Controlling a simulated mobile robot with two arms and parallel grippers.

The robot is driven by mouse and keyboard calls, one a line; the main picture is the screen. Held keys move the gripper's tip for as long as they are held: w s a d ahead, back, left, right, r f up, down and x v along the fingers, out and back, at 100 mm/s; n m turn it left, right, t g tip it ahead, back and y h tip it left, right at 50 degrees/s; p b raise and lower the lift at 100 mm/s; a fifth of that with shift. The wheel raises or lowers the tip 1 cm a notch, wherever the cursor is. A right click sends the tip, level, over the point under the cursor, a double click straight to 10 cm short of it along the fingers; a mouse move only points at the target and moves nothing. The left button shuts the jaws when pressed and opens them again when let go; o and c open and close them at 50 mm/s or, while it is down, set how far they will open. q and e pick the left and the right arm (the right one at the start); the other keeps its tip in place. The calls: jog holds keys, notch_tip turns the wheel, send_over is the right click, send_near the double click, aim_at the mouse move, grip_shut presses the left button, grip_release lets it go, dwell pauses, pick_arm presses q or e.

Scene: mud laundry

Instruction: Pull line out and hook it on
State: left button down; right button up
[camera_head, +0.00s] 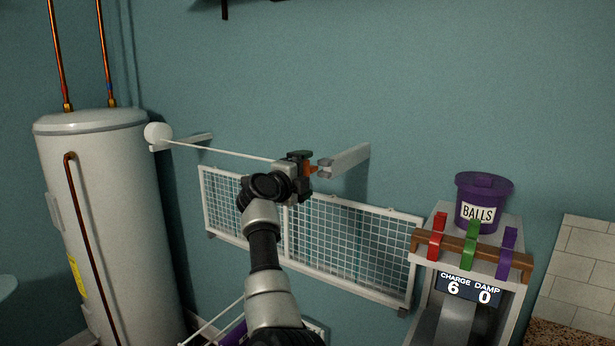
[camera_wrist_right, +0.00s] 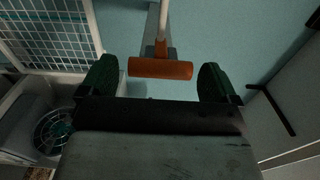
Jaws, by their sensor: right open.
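A white round reel (camera_head: 158,135) sits on a wall bracket at the left. A taut white line (camera_head: 225,152) runs from it to the right, to my right gripper (camera_head: 306,166). The orange pull handle (camera_head: 312,169) shows at the gripper's fingers, close to the end of the right wall bracket (camera_head: 347,160). In the right wrist view the handle (camera_wrist_right: 160,68) lies crosswise between the two open green-padded fingers (camera_wrist_right: 158,80), with gaps at both sides. I cannot tell whether it rests on the bracket's hook. My left gripper is not in view.
A white mesh rack (camera_head: 345,240) is on the wall below the line. A water heater (camera_head: 105,220) stands at the left. A machine with a purple bucket (camera_head: 483,190) and red, green and purple clips stands at the right. The wall above is mostly clear.

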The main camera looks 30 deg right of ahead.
jog(key=b+v, duration=0.3)
jog(key=v, duration=0.6)
jog(key=shift+b, duration=0.35)
jog(key=shift+s, duration=0.15)
